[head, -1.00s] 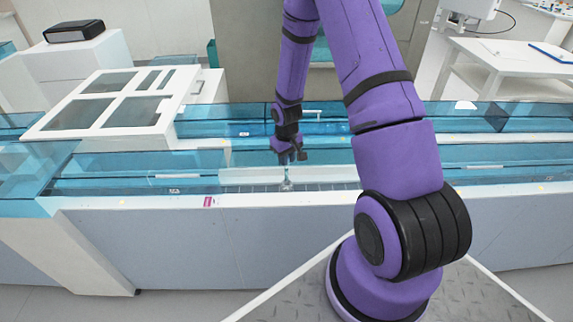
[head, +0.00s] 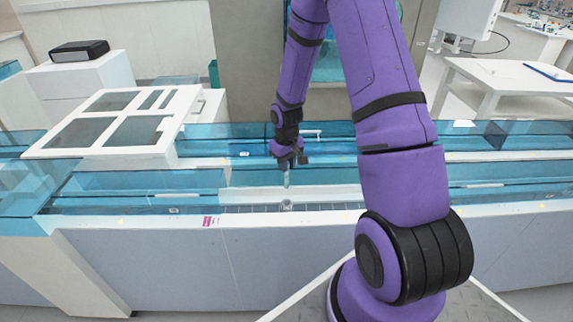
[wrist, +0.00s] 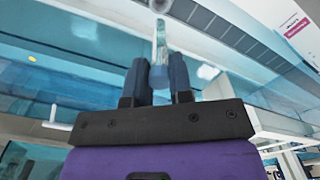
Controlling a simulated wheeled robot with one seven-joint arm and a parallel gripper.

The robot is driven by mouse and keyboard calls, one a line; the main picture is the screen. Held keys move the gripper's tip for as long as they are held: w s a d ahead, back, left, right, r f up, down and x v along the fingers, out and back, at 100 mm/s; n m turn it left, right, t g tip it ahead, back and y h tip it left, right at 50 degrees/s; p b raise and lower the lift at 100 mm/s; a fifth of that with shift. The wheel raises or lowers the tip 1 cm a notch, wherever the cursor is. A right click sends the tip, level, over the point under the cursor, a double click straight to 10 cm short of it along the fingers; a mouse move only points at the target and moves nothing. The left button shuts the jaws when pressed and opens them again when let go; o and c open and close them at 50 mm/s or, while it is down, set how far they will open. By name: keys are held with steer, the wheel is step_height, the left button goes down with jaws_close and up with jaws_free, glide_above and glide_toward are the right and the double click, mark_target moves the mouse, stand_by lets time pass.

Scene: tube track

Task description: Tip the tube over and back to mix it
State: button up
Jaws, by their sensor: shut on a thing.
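A slim, clear, pale tube (head: 287,177) hangs roughly upright from my gripper (head: 289,161) above the track. In the wrist view, my gripper (wrist: 159,78) is shut on one end of the tube (wrist: 161,45), with a dark finger on each side. The tube's free end points away from the gripper. A small round pale holder (head: 286,205) stands on the track (head: 322,207) below the tube. It also shows in the wrist view as a round holder (wrist: 160,5) just past the tube's free end. The tube looks clear of the holder. Its contents are too small to tell.
Blue see-through covers (head: 130,183) run along the track on both sides of the arm. A white table (head: 510,75) stands at the back right. There is open air around the tube above the track.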

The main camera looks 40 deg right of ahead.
steer(key=shift+r, duration=5)
